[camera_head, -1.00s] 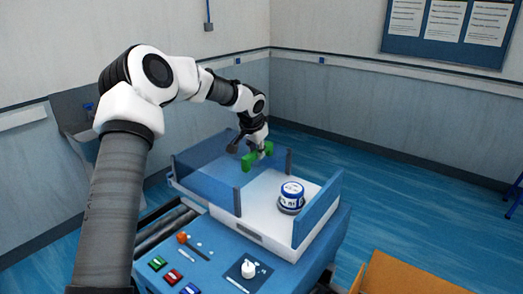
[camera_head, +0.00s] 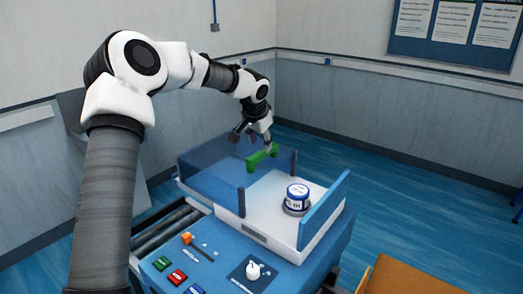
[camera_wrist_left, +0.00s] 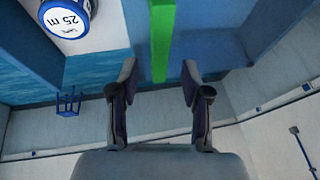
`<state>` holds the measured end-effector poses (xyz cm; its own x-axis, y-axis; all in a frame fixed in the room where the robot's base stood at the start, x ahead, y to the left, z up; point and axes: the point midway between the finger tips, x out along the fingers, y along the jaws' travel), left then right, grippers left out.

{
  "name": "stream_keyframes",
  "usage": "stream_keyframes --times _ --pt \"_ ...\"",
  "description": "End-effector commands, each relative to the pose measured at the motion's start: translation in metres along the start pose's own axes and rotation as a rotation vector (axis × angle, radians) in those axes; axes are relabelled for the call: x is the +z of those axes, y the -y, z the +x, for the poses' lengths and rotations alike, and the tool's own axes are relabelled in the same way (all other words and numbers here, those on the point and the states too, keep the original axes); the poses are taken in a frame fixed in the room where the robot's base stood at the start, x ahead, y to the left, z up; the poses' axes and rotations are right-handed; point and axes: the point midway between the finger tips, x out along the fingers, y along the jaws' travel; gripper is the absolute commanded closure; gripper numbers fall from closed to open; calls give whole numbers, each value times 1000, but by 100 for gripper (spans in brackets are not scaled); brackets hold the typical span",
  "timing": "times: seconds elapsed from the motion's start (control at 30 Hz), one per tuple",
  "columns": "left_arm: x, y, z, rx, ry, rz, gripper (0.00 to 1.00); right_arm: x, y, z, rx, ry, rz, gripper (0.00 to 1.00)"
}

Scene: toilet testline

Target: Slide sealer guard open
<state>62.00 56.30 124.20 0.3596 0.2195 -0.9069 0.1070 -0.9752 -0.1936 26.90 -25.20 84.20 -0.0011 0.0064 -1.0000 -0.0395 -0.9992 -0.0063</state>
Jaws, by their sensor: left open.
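The sealer (camera_head: 268,232) is a white and blue machine in the head view. Its guard (camera_head: 212,178) is a see-through blue panel on the left side. A green handle (camera_head: 262,157) stands at the guard's far end. My left gripper (camera_head: 254,137) is at the handle, pointing down, with its jaws open. In the left wrist view the green handle (camera_wrist_left: 162,38) runs as a bar between the two spread fingers (camera_wrist_left: 159,72), with a gap on each side. A white jar with a blue lid (camera_head: 297,195) sits on the sealer's bed. My right gripper is not in view.
A front panel carries coloured buttons (camera_head: 177,277), an orange knob (camera_head: 187,239) and a white dial (camera_head: 253,271). A roller conveyor (camera_head: 165,228) lies at the left, and an orange-brown surface (camera_head: 410,278) at the lower right. The blue floor behind is clear.

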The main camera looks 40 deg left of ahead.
Motion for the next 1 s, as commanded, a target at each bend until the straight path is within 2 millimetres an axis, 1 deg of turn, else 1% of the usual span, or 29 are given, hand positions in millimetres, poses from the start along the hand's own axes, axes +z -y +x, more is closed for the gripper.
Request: stream_keyframes --times 0.03,0.1,0.2,0.3,0.43,1.0 --pt "0 0 -15 0 -4 0 52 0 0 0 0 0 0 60" --pt "-1 0 -33 0 -3 0 52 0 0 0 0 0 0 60" --pt "0 0 -52 -1 -2 0 52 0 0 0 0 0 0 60" --pt "1 0 -64 0 1 1 52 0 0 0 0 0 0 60" --pt "1 0 -68 0 2 1 52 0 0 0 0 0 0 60" --pt "1 0 -68 0 2 1 52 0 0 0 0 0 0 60"
